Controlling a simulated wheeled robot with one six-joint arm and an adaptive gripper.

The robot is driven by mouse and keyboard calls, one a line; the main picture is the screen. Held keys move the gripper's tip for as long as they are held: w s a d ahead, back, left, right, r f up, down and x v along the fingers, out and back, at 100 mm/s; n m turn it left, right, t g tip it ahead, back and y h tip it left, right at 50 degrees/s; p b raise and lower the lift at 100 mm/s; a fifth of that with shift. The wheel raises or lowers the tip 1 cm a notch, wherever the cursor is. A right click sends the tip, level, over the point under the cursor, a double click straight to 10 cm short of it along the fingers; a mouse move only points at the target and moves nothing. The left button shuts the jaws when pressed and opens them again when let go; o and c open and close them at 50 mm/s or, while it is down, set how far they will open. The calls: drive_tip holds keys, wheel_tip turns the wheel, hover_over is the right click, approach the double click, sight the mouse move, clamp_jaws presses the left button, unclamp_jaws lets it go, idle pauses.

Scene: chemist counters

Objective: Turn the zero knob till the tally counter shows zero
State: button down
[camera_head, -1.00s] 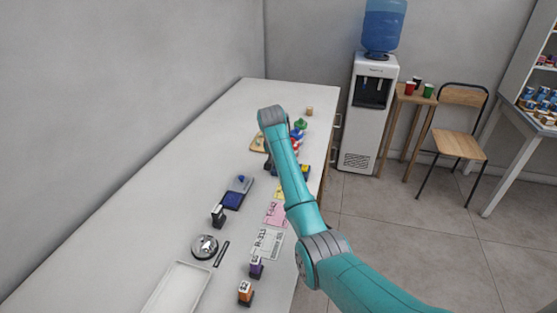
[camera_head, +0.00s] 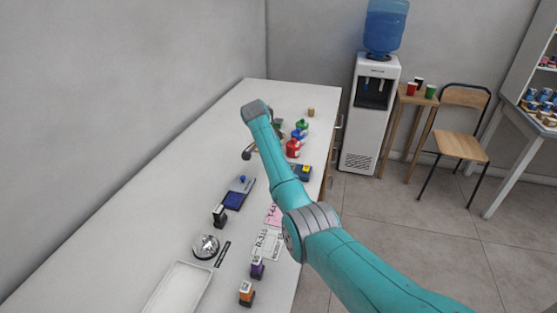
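My gripper (camera_head: 248,153) hangs from the wrist over the far half of the white counter (camera_head: 150,235). Only a small dark part of it shows beside my arm, so its fingers and whether they are open cannot be made out. A round silver, dome-shaped thing (camera_head: 206,246) sits on the near part of the counter, well away from my gripper. It may be the tally counter or a bell; I cannot tell. No zero knob or digits can be read in this view. My forearm hides part of the counter's middle.
Near the dome are a black stamp (camera_head: 219,215), a blue ink pad (camera_head: 233,201), a white tray (camera_head: 178,292), a purple stamp (camera_head: 257,268) and an orange stamp (camera_head: 246,293). Red (camera_head: 293,149) and green (camera_head: 302,125) bottles stand at the far end. The counter's left side is clear.

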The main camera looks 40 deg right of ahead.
idle(0.3)
drive_tip(key=c, duration=1)
unclamp_jaws()
drive_tip(key=v, duration=1.2)
drive_tip(key=shift+w, duration=0.15)
drive_tip(key=shift+d, duration=0.1)
